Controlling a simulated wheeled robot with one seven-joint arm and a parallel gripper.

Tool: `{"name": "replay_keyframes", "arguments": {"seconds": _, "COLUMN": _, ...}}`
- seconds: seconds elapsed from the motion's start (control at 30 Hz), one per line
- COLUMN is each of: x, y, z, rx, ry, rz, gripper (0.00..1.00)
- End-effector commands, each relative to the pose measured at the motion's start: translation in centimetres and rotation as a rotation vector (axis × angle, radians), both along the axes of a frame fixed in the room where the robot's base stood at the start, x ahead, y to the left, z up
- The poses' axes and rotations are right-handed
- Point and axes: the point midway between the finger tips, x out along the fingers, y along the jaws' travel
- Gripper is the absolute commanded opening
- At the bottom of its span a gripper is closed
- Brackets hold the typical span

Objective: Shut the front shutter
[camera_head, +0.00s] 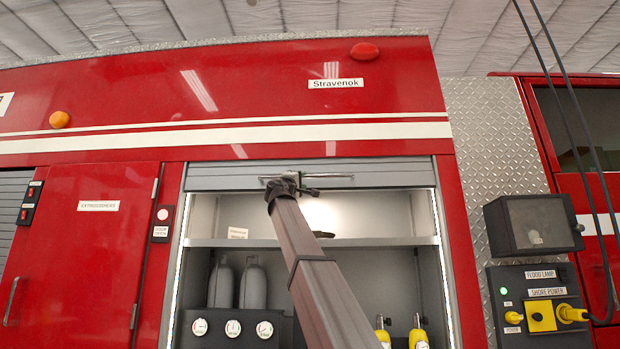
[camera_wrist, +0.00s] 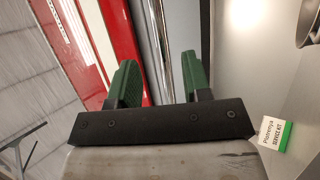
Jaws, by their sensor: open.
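The front shutter (camera_head: 230,182) is grey and slatted. It is rolled up, with only a short strip showing at the top of the lit compartment. A thin metal bar handle (camera_head: 335,177) runs along its lower part. My gripper (camera_head: 292,181) is up at the left part of this bar, with my arm reaching up from below. In the wrist view, the two green fingers of my gripper (camera_wrist: 160,62) are apart. A shiny bar (camera_wrist: 162,45) shows in the gap between them, and contact cannot be told.
A red door (camera_head: 100,250) is at left. A lamp box (camera_head: 535,224), power panel (camera_head: 540,305) and hanging cables are at right.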

Motion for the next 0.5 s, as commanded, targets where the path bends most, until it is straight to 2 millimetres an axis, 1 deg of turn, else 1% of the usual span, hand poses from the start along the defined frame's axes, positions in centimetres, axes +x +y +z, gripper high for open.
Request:
{"name": "replay_keyframes", "arguments": {"seconds": 0.03, "x": 0.9, "y": -0.4, "z": 0.7, "rx": 0.0, "ry": 0.0, "rz": -0.002, "gripper": 0.44}}
{"name": "replay_keyframes", "arguments": {"seconds": 0.3, "x": 4.5, "y": -2.3, "z": 3.1, "rx": 0.0, "ry": 0.0, "rz": -0.002, "gripper": 0.44}}
{"name": "replay_keyframes", "arguments": {"seconds": 0.4, "x": 5.4, "y": -2.8, "z": 3.7, "rx": 0.001, "ry": 0.0, "rz": -0.001, "gripper": 0.44}}
{"name": "replay_keyframes", "arguments": {"seconds": 0.5, "x": 5.9, "y": -3.2, "z": 4.0, "rx": 0.001, "ry": 0.0, "rz": -0.001, "gripper": 0.44}}
